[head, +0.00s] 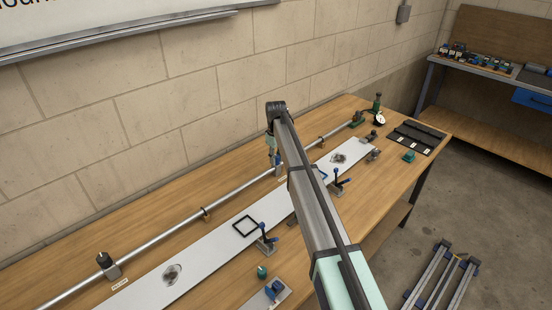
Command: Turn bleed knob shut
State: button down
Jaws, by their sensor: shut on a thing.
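A long metal tube (237,191) runs along the back of the wooden bench. My arm reaches across the bench, and my gripper (275,157) points down at the middle of the tube. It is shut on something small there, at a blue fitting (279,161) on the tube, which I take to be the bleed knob. The fingertips are tiny in this view and partly hidden by my arm, so the knob's angle cannot be read. A black knob on a grey block (106,264) sits near the tube's left end.
A pale flat plate (205,251) lies in front of the tube, with toggle clamps (265,240) along its front edge. A dial gauge (379,119) and green fittings stand at the tube's far end. A black tray (415,138) lies at the bench's right end. The wall is close behind.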

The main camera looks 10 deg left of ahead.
aim_at(276, 156)
jog(key=c, duration=0.9)
grip_release()
notch_tip(276, 156, up, 12)
